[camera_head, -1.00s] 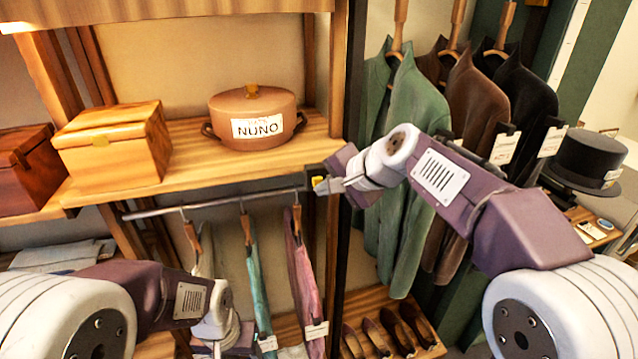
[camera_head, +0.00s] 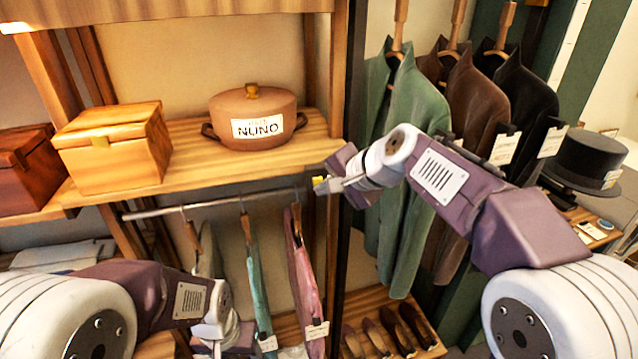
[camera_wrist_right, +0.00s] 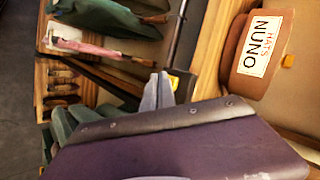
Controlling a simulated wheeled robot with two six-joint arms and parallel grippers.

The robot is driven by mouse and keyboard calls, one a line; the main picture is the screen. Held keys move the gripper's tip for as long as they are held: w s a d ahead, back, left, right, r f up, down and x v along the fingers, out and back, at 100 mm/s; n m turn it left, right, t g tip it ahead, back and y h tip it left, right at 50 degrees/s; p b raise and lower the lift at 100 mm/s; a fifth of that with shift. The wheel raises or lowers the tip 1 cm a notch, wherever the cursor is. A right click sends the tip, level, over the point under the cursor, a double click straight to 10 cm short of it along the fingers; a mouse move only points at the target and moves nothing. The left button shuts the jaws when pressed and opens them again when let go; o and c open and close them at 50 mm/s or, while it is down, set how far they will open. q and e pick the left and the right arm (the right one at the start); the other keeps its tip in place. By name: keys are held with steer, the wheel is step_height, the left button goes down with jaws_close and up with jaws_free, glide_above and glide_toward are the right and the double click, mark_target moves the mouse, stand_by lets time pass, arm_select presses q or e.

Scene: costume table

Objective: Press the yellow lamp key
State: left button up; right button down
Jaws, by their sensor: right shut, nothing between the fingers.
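A small yellow key (camera_head: 319,184) shows at the shelf's right post, at the height of the hanging rail. It also shows in the right wrist view (camera_wrist_right: 174,82), partly behind a finger. My right gripper (camera_head: 331,186) is shut and empty, with its tips right at the key. In the right wrist view its grey fingers (camera_wrist_right: 158,88) lie together beside the yellow. I cannot tell whether they touch it. My left arm comes in at the lower left, and its gripper (camera_head: 226,343) is low and unclear at the bottom edge.
A round box labelled NUNO (camera_head: 253,118) and a wooden box (camera_head: 115,147) stand on the shelf (camera_head: 190,172) above. Garments hang from the rail (camera_head: 220,202) below. Jackets (camera_head: 415,150) hang to the right of the dark post, close behind my right arm.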

steer(key=shift+w+a, duration=0.1)
steer(key=shift+w, duration=0.25)
steer(key=shift+s, duration=0.4)
